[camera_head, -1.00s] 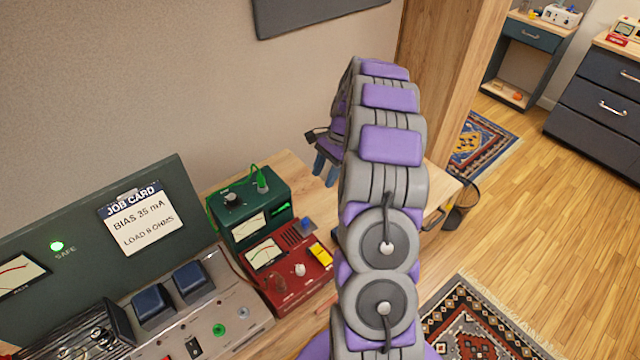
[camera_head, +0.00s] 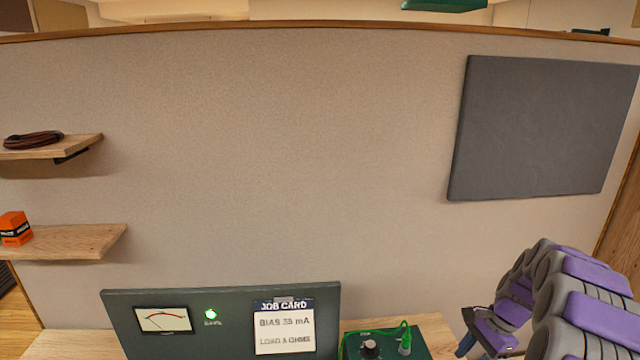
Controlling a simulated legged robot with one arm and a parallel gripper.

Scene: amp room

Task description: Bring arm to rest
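My arm, grey with purple pads, rises at the lower right and curls over. My gripper (camera_head: 467,343) hangs at its end, above the right end of the wooden bench, partly cut off by the bottom edge. Its blue-grey fingertips show only in part, so I cannot tell whether it is open or shut. I see nothing held in it. A green box (camera_head: 420,344) with a knob and a green lead stands on the bench to the left of the gripper, apart from it.
A dark panel (camera_head: 225,300) with a meter, a lit green lamp and a job card (camera_head: 284,327) stands on the bench (camera_head: 60,345). Two wall shelves (camera_head: 75,240) are at the left. A grey wall panel (camera_head: 545,125) hangs above my arm. The wall between is bare.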

